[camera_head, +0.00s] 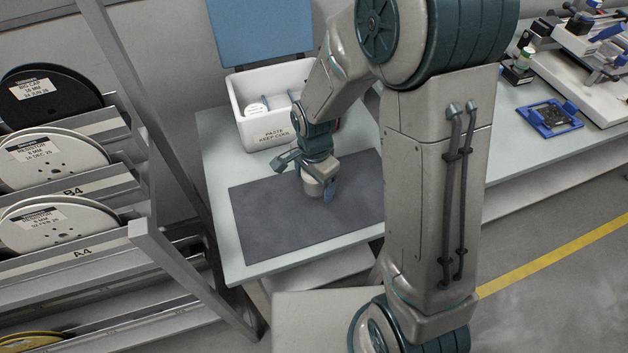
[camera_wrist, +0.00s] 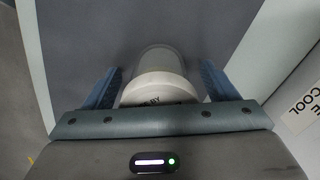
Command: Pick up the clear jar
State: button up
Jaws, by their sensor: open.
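The clear jar (camera_wrist: 160,60) stands on the dark mat, with a see-through body and a white lid with partly hidden print, "BY". In the head view the jar (camera_head: 313,189) is small and partly covered by my gripper (camera_head: 315,183). My gripper is open, with one blue finger on each side of the jar's lid in the wrist view (camera_wrist: 160,88). Gaps show between the lid and both fingers, the right one wider near the tip. The near part of the lid is hidden behind the gripper body.
The dark mat (camera_head: 265,222) lies on a pale table (camera_head: 217,165). A white bin (camera_head: 262,135) labelled "PASTE KEEP COOL" stands behind, its blue lid (camera_head: 262,30) raised. A reel rack (camera_head: 150,255) stands at the left. A blue fixture (camera_head: 550,116) sits on the right bench.

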jog(key=c, duration=1.4)
jog(key=shift+r, duration=0.1)
